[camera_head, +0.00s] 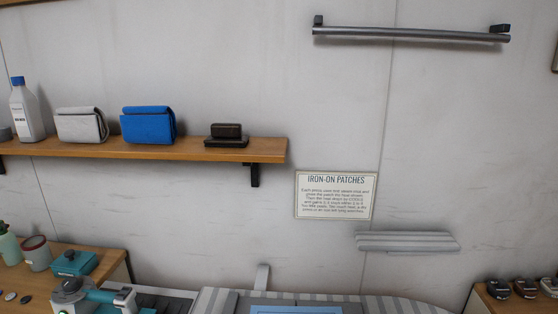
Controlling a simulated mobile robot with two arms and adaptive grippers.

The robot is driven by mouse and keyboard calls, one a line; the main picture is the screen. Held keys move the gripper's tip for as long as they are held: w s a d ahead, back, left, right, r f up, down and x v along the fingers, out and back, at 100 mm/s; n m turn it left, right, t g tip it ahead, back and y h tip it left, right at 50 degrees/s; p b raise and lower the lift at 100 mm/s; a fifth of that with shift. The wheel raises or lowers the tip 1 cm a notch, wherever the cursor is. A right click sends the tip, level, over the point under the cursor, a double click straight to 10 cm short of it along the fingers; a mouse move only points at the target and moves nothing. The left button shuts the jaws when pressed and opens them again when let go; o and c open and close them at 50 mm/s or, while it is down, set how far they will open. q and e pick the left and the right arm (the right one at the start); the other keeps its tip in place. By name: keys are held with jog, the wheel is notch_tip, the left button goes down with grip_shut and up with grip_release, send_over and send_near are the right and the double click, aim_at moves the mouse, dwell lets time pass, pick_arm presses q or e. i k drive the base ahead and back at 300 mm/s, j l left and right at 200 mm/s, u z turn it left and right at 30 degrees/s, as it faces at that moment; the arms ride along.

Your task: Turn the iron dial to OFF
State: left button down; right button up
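A grey-striped padded surface (385,301), which looks like an ironing board, is cut off by the bottom edge. Neither gripper can be seen.
A wall shelf (270,151) holds a bottle (27,112), a grey pouch (80,125), a blue pouch (148,124) and a dark block (226,135). An iron-on patches sign (336,196) and a metal rail (405,35) are on the wall. Several dark objects (525,288) sit at right.

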aim_at(71, 285)
jog(key=u, duration=1.35)
